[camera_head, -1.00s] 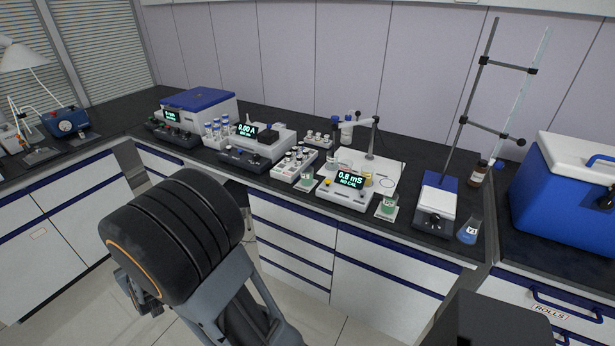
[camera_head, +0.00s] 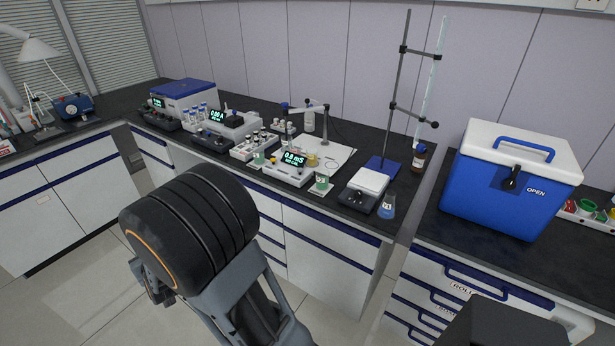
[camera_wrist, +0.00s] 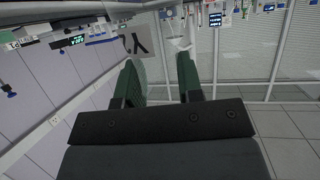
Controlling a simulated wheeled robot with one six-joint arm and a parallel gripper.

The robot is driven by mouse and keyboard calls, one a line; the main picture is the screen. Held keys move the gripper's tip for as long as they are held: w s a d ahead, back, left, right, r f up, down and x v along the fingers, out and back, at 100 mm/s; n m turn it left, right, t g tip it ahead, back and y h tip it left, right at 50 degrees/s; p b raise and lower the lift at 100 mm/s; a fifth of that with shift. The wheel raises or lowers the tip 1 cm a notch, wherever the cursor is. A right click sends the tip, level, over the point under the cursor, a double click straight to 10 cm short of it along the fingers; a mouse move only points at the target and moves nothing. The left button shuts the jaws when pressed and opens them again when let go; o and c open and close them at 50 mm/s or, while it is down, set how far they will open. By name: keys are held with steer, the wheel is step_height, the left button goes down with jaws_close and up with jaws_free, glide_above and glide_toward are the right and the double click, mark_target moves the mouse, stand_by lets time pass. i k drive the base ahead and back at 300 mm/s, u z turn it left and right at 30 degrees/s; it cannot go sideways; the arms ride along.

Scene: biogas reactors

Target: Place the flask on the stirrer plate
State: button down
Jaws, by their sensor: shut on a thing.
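In the head view a small flask (camera_head: 387,207) with blue liquid and a white label stands on the dark bench. It is beside the front right corner of the stirrer (camera_head: 366,190), which has a pale, bare top plate and a dark front with a knob. My gripper (camera_wrist: 160,75) shows in the wrist view with two dark green fingers. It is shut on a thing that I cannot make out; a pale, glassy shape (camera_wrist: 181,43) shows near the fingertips. The head view does not show my gripper's fingers.
A retort stand (camera_head: 397,105) with a glass tube rises behind the stirrer, with a brown bottle (camera_head: 418,158) beside it. A blue cooler (camera_head: 508,185) stands to the right. Meters and a green beaker (camera_head: 322,181) crowd the bench to the left.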

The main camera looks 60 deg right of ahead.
mark_target(370, 178)
steer(key=k, duration=0.15)
steer(key=z, duration=1)
